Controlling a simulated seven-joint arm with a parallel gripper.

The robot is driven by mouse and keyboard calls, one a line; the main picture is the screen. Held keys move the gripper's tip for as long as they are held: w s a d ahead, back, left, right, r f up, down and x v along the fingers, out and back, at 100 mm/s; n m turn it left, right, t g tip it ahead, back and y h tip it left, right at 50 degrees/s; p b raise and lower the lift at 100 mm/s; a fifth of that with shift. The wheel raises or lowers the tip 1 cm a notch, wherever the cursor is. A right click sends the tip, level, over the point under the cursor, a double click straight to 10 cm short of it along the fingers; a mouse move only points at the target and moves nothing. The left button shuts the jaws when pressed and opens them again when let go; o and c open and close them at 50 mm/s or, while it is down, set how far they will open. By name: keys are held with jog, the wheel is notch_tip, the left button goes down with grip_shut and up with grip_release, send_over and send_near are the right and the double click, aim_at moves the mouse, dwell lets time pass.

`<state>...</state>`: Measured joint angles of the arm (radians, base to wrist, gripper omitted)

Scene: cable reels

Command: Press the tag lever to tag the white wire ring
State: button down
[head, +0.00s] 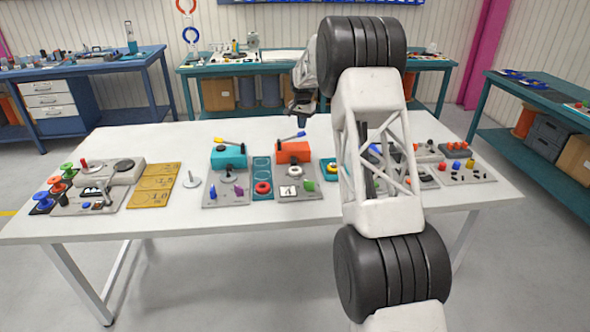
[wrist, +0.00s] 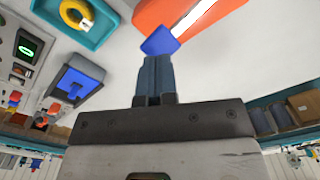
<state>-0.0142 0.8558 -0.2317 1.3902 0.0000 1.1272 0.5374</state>
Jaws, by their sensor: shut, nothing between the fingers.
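An orange tagging box (head: 293,152) stands mid-table, with a lever ending in a blue handle (head: 300,134). In the wrist view, the orange box (wrist: 182,10) is at the top and the blue handle (wrist: 160,42) is just beyond my fingertips. My gripper (head: 303,108) is shut and empty, above and behind the orange box. In the wrist view my gripper's fingers (wrist: 157,62) line up with the handle; I cannot tell whether they touch it. A teal box (head: 229,156) with a yellow-handled lever (head: 219,140) stands left.
A teal tray (head: 262,163) with a red ring (head: 263,187) lies between the boxes. A yellow ring (wrist: 75,12) lies in another tray. The white table's (head: 260,222) front strip is clear.

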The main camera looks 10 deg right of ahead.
aim_at(302, 133)
jog(key=shift+f, duration=0.15)
jog(key=shift+f, duration=3.5)
jog(key=shift+r, duration=6.05)
